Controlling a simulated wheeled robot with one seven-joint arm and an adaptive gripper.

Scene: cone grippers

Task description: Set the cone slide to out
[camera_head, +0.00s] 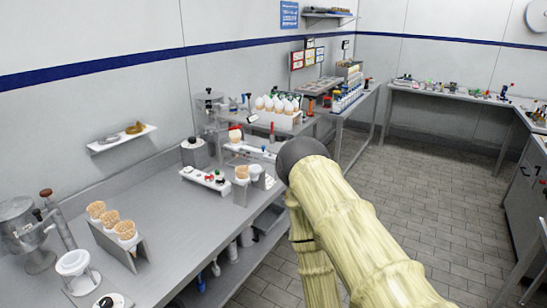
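I cannot tell for sure which part is the cone slide. A white rail (250,152) with small knobs lies at the bench's far end, and a cone with a red top (235,138) stands just behind it. A second white bar (205,180) with red and dark knobs lies nearer. A white holder (254,181) with a filled cone and a pale cup stands beside my arm. The position of any slide is too small to read. My pale yellow arm with its dark joint fills the lower right; my gripper is not visible.
The grey bench (185,232) has bare room in its middle. A wall shelf (122,139) holds small items. Tiled floor (425,180) is clear at right.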

